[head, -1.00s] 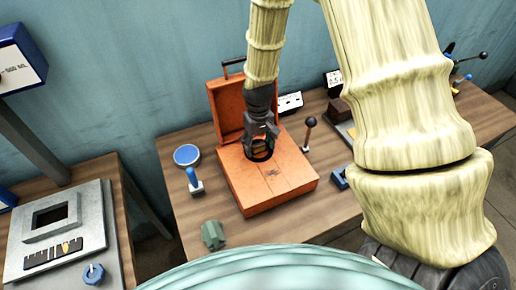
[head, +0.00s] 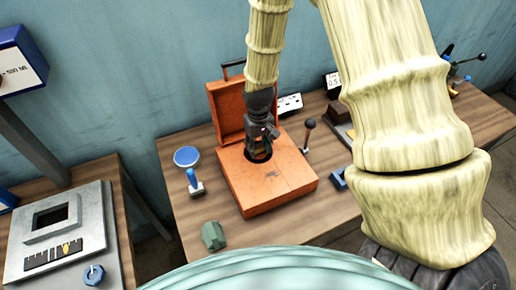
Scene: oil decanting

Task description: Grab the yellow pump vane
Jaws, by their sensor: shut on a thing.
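My gripper (head: 260,150) points down into the round dark opening in the top of the orange case (head: 285,188). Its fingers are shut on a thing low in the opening. That thing is mostly hidden by the fingers and too small to make out clearly; it appears to be the yellow pump vane. The case's lid stands open behind the gripper.
A blue round-topped item (head: 187,157) and a blue-handled tool (head: 194,183) are left of the case. A green block (head: 213,236) lies at the front. A black-knobbed lever (head: 308,136) stands close on the right.

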